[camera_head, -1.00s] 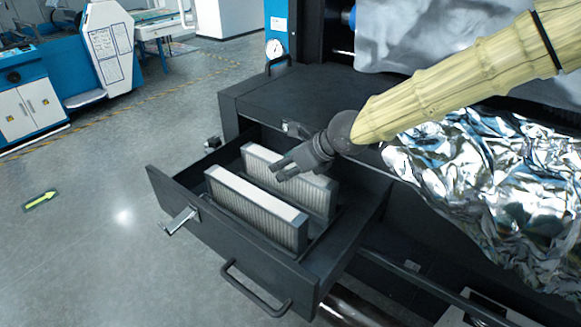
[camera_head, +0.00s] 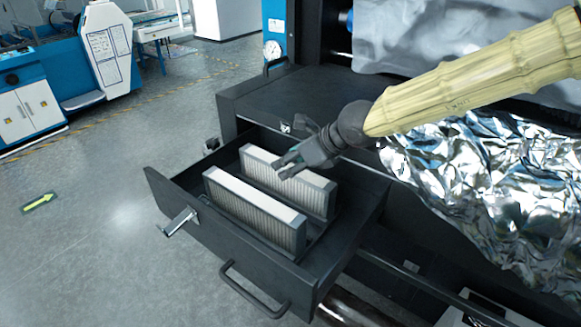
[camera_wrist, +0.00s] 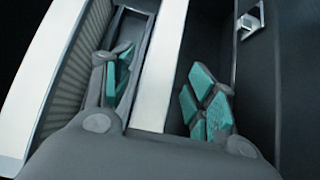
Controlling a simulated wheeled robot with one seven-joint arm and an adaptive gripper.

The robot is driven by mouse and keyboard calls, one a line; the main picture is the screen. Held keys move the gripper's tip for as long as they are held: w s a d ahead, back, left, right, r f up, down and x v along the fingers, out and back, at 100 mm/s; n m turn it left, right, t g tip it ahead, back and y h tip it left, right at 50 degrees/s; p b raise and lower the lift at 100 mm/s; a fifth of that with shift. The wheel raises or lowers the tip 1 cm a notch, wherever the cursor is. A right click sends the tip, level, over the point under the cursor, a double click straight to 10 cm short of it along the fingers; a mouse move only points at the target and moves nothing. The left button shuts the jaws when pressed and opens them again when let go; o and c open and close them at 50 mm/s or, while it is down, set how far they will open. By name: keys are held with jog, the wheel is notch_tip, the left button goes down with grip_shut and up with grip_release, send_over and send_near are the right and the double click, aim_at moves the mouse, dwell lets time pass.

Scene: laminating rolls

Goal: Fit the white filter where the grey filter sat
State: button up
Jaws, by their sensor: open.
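Two pleated filters stand upright and side by side in an open dark drawer (camera_head: 165,200). The front filter (camera_head: 255,212) has a bright white top edge and greyer pleats. The rear filter (camera_head: 262,170) has a pale frame and paler pleats. I cannot tell surely which is the grey one. My gripper (camera_head: 288,168) is open over the rear filter. In the wrist view, its teal-padded fingers (camera_wrist: 160,88) lie on either side of that filter's white top edge (camera_wrist: 160,60), apart from it. The front filter (camera_wrist: 62,50) shows at left there. The finger depth is unclear.
The drawer front has a bar handle (camera_head: 255,290) and a metal latch (camera_head: 180,221). The dark cabinet top (camera_head: 290,100) lies behind the drawer. Crumpled silver foil (camera_head: 480,180) bulges at right, under my arm. Open floor (camera_head: 100,250) lies at left.

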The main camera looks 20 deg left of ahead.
jog(key=shift+b+v, duration=0.5)
jog(key=shift+v, duration=3.9)
jog(key=shift+a, duration=0.1)
